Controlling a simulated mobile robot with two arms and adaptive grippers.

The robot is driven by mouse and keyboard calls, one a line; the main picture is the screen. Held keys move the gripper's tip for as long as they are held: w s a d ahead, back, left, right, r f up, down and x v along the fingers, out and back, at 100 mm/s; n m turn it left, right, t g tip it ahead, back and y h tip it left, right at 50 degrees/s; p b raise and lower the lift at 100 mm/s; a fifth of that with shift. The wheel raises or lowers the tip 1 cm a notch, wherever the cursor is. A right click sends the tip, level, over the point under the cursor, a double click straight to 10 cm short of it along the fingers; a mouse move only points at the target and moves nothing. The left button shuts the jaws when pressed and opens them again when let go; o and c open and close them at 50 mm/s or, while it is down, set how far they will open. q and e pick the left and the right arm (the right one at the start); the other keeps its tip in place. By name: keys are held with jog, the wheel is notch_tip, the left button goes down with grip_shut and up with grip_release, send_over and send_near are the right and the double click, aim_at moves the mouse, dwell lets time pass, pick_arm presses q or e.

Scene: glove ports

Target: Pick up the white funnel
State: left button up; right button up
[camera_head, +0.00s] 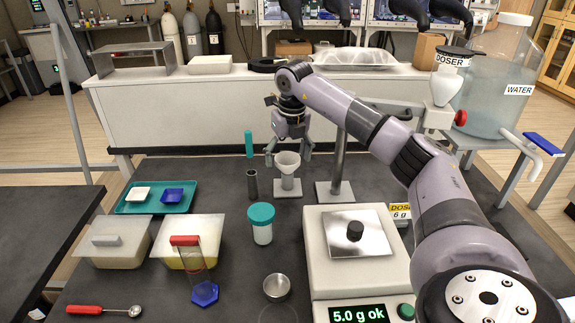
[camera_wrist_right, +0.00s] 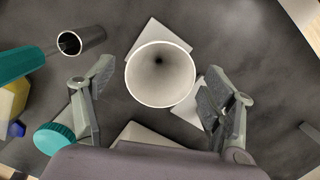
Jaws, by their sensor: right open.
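The white funnel (camera_head: 287,160) sits upright in a small stand with a pale square base (camera_head: 283,188), toward the back of the dark table. In the right wrist view the funnel (camera_wrist_right: 160,74) is seen from above, its wide mouth facing the camera. The gripper is open and empty. My left gripper is not in view.
A dark tube (camera_head: 252,184) and a teal-capped stick (camera_head: 248,144) stand left of the funnel. A teal-lidded jar (camera_head: 261,222) stands in front. A scale (camera_head: 318,262) is at front right, and a metal post (camera_head: 338,165) rises just right of the funnel.

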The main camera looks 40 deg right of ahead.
jog(key=shift+d+f, duration=0.1)
jog(key=shift+f, duration=0.6)
jog(key=shift+c, duration=0.3)
jog(key=c, duration=0.8)
